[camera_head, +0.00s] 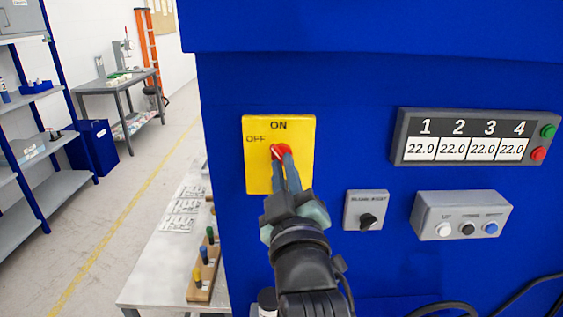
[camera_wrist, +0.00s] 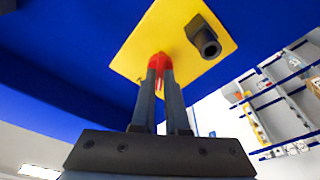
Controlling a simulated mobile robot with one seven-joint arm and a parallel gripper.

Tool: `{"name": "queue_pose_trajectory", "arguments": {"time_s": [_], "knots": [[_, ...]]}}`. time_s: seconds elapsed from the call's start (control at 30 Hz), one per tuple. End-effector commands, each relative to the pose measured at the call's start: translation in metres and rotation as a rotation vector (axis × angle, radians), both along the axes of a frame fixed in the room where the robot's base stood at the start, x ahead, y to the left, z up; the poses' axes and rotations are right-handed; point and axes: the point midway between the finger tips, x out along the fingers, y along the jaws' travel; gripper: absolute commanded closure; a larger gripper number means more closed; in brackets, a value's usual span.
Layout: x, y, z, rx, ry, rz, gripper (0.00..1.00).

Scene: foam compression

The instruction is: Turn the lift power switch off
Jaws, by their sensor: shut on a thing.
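The lift power switch is a yellow plate (camera_head: 258,180) on the blue machine front, marked ON at the top and OFF at the upper left. Its red handle (camera_head: 279,150) sits near the plate's middle. My gripper (camera_head: 282,155) reaches up to it from below, its two dark fingers shut on the handle. In the wrist view, the red handle (camera_wrist: 159,62) shows at the fingertips, in front of the yellow plate (camera_wrist: 160,32). My fingers partly cover the handle, so I cannot tell clearly whether it points to ON or OFF.
A grey display (camera_head: 470,150) reads 22.0 in each field, with green and red buttons. A small black-knob box (camera_head: 366,210) and a three-button box (camera_head: 462,215) sit right of my gripper. A bench (camera_head: 160,255) with a wooden tool rack (camera_head: 205,272) stands left. The aisle beyond is clear.

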Motion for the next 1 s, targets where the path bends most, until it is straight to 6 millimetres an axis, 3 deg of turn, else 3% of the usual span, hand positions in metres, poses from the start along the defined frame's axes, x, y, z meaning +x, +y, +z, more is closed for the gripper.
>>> {"name": "queue_pose_trajectory", "arguments": {"time_s": [0.7,1.0], "knots": [[-0.0002,-0.0021,0.0011,-0.389,-0.003,-0.001,1.0],[-0.0002,-0.0015,0.0024,-0.426,-0.001,0.0,1.0]]}}
